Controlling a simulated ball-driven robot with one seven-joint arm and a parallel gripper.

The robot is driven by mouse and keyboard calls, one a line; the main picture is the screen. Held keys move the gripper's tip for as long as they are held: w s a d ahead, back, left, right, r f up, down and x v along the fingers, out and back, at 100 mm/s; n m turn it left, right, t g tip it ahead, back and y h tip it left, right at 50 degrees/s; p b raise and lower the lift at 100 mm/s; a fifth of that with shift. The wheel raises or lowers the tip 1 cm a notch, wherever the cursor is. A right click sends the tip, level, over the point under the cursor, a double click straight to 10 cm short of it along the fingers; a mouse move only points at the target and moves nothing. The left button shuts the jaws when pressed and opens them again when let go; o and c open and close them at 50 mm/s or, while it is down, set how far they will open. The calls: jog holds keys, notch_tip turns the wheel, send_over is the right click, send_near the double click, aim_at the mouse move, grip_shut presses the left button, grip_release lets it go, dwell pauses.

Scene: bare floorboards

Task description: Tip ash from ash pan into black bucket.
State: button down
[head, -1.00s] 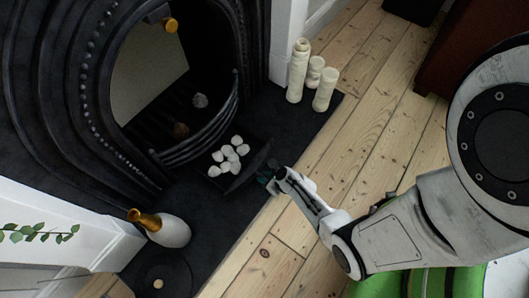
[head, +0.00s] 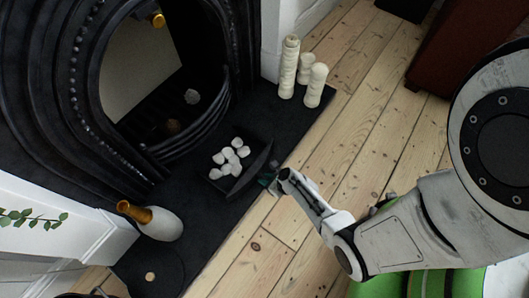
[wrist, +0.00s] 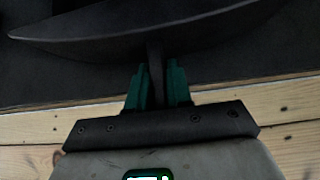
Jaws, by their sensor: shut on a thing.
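The black ash pan (head: 260,163) holds several white lumps (head: 231,157) in front of the fire grate, low over or on the dark hearth; I cannot tell which. My gripper (head: 270,178) is shut on the pan's handle. In the wrist view the green jaws (wrist: 157,88) sit either side of the thin dark handle, and the pan's curved front (wrist: 140,38) shows beyond; its inside is hidden there. A dark round form (head: 148,262) with a small tan spot lies at the lower left of the hearth; I cannot tell whether it is the black bucket.
The black fireplace (head: 190,135) is behind the pan. Bare floorboards (head: 355,125) lie open to the right.

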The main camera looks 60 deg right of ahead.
jog(key=c, duration=1)
grip_release()
jog(key=shift+o, duration=0.2)
